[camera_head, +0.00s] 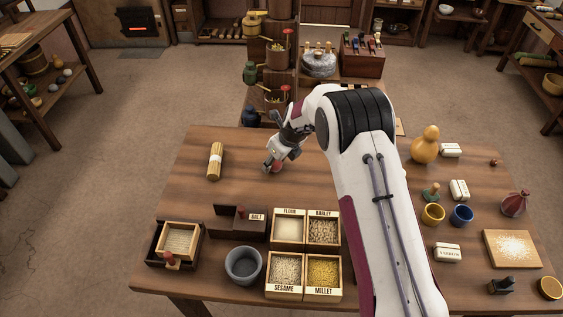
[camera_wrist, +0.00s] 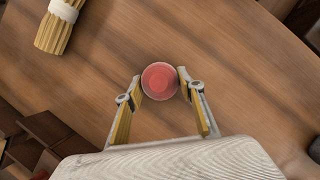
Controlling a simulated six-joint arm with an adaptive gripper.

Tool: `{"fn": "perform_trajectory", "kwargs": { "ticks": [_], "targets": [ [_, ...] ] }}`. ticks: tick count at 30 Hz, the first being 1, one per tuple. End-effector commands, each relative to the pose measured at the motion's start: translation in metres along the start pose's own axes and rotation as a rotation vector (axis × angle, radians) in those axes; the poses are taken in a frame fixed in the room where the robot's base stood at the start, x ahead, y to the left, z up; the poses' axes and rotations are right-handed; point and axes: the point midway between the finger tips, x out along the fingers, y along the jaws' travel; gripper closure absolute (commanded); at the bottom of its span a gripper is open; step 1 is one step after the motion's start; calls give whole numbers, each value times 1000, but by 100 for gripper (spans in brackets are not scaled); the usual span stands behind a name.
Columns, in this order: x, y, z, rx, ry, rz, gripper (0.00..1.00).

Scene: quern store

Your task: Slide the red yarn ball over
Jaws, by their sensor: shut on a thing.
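The red yarn ball (camera_wrist: 160,80) is a small round reddish thing between my two fingertips in the wrist view, low over or on the wooden table. My gripper (camera_wrist: 159,85) is shut on it, with one yellow-padded finger at each side. In the head view my gripper (camera_head: 272,166) is over the back middle of the table, and the ball (camera_head: 277,167) shows only in part at the fingertips. I cannot tell whether the ball touches the table.
A bundle of straw-coloured sticks (camera_head: 215,161) lies to the left on the table (camera_head: 262,192). Grain boxes, a salt box (camera_head: 238,222) and a grey cup (camera_head: 243,266) stand in front. A gourd (camera_head: 425,146) stands right, beyond my arm. Bare wood surrounds the ball.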

Motion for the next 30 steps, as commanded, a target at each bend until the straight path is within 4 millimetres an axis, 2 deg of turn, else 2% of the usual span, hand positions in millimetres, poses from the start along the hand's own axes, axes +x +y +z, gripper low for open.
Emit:
{"fn": "perform_trajectory", "kwargs": {
  "ticks": [16,30],
  "targets": [
    [11,26,26,-1,0,1,83],
    [13,31,30,0,1,1,83]
  ]
}}
